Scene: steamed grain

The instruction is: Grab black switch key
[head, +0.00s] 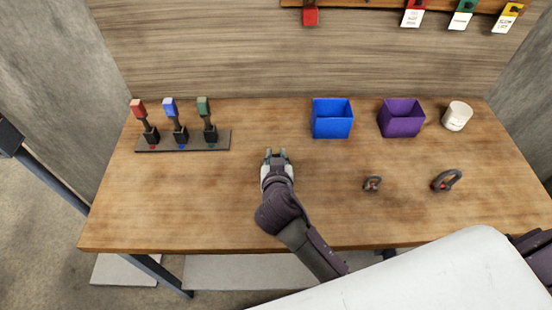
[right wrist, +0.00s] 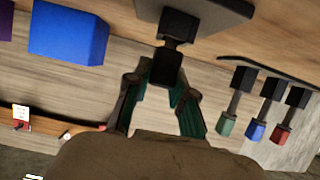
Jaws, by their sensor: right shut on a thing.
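My right gripper (head: 276,155) is over the middle of the wooden table in the head view, left of the blue box. In the right wrist view the gripper (right wrist: 165,75) is shut on the black switch key (right wrist: 177,25), with its dark block end between the two fingertips. The key's narrower neck runs up to a dark plate (right wrist: 232,8) at the top edge. In the head view the black key is hidden by the gripper, or too small to make out. My left gripper is not in view.
A rack (head: 183,146) with red, blue and green switches stands at the left. A blue box (head: 332,120), a purple box (head: 401,120) and a white cup (head: 457,116) stand at the back right. Two dark shackles, small (head: 372,184) and larger (head: 447,181), lie in front.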

